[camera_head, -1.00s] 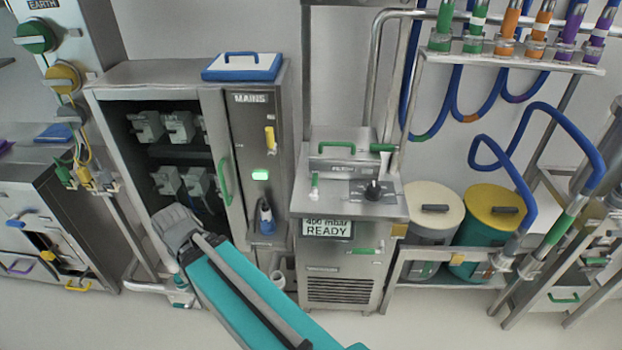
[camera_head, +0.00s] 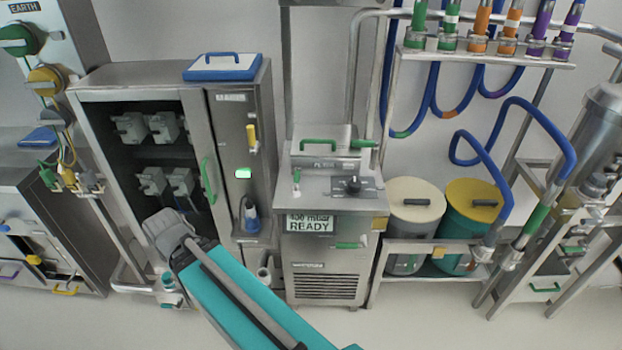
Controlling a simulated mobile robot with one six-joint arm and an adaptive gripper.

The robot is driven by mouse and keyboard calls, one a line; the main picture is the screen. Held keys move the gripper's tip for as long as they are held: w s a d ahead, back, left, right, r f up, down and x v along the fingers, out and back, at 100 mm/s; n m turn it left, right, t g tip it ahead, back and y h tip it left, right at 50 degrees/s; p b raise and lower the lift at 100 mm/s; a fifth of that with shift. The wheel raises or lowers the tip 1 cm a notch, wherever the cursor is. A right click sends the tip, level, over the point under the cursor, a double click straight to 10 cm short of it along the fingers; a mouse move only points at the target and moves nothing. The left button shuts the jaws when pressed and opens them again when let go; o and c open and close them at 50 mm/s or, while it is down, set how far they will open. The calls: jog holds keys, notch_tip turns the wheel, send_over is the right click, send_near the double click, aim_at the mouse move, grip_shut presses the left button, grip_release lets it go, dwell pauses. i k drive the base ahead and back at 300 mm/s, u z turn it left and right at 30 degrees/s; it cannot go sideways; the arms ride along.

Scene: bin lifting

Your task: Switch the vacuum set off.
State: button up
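The vacuum set (camera_head: 325,262) is a steel cabinet in the middle of the head view, with a vent grille low on its front. Its display (camera_head: 310,224) reads READY under a blurred mbar figure. A black knob (camera_head: 353,185) sits on a dark panel on its sloping top; its exact setting is too small to read. A green-handled lid (camera_head: 323,150) and a small green-tipped lever (camera_head: 296,176) are beside it. My teal arm crosses the lower left, its grey joint in front of the mains cabinet. My gripper does not show.
The mains cabinet (camera_head: 228,130) stands left of the vacuum set with a lit green lamp, a yellow switch and a blue-topped item. Two lidded bins (camera_head: 412,220) stand right on a steel frame. Blue hoses hang above them. The floor in front is clear.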

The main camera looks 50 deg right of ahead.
aim_at(297, 192)
jog(key=z, duration=0.05)
jog(key=k, duration=0.65)
jog(key=z, duration=1)
jog(key=i, duration=0.5)
